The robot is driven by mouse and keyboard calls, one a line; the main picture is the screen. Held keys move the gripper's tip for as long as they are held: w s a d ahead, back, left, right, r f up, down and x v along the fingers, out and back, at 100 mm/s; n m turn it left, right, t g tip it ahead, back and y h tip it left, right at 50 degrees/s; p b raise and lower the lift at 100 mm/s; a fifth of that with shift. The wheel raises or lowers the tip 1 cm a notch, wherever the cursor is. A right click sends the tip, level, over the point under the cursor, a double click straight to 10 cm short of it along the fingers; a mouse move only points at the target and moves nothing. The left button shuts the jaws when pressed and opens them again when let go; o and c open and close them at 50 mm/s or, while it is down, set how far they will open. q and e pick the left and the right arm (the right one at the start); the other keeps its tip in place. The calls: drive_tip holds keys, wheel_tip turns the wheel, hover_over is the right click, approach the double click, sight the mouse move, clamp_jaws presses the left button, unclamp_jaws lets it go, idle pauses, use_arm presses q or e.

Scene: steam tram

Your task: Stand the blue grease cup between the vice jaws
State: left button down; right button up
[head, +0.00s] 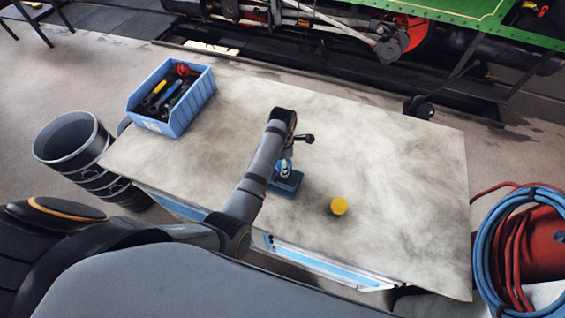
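A small blue vice (286,183) stands on the worktable near its front edge, partly hidden behind my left arm. Some grey metal shows at its top, but I cannot make out the gap between its jaws. My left arm comes in from the left and reaches over the table beside the vice. A small dark part sticks out to the right near its end; I cannot make out the fingers or whether they hold anything. I cannot pick out a blue grease cup; it may be hidden by the arm. My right gripper is not in view.
A yellow round cup (339,206) stands on the worktable (400,165) right of the vice. A blue bin (172,98) of tools sits at the table's far left corner. The table's right half is mostly clear. Black buckets (75,142) and coiled hoses (520,240) flank the table.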

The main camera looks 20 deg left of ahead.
use_arm(q)
drive_tip(key=shift+f, duration=1.75)
idle(2.5)
drive_tip(key=shift+c, duration=2.2)
unclamp_jaws()
drive_tip(key=shift+o, duration=0.8)
drive_tip(key=shift+r, duration=3.5)
